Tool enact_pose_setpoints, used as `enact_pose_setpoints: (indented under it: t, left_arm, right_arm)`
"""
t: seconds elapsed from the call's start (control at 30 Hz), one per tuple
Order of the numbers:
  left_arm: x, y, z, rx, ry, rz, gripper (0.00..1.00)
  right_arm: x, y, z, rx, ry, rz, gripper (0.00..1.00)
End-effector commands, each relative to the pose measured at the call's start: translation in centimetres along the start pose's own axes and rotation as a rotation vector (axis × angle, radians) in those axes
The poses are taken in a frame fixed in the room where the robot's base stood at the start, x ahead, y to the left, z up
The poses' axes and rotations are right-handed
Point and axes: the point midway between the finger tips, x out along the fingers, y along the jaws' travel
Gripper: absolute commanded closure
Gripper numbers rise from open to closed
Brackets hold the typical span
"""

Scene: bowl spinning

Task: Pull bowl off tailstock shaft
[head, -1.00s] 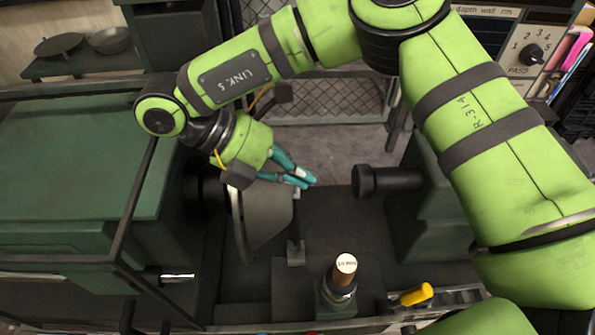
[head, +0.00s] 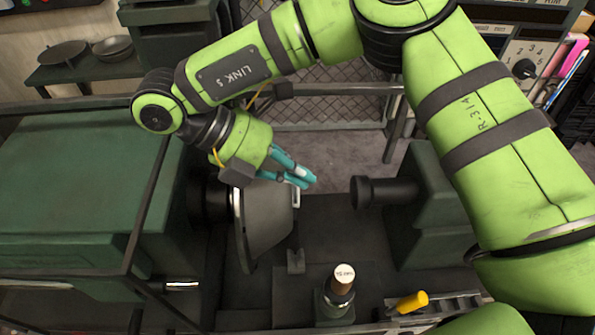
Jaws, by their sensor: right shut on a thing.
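A dark grey bowl (head: 264,222) stands on its side at the headstock, its wide rim to the left against the black chuck (head: 208,200). The tailstock shaft (head: 388,192) is a black cylinder at the right, with a clear gap between its end and the bowl. My right gripper (head: 303,180) has teal fingers and is shut at the bowl's upper edge. The fingers cover part of that edge, so the exact contact is hidden. My left gripper is out of view.
The green headstock housing (head: 75,200) fills the left and the green tailstock body (head: 435,215) stands right. Dark bars cross at left.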

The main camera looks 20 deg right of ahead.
Motion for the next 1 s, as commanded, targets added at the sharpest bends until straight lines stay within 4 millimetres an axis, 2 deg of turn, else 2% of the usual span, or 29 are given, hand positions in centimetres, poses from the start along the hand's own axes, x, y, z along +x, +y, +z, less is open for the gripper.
enact_pose_setpoints:
  t: [0.8, 1.0]
  left_arm:
    - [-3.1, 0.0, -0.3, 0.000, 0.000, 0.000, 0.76]
    - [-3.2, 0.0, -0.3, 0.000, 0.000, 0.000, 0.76]
  right_arm:
    - [-2.8, -2.8, 1.6, 0.002, -0.003, -0.001, 1.00]
    - [-2.9, -2.9, 1.7, 0.002, -0.003, -0.002, 1.00]
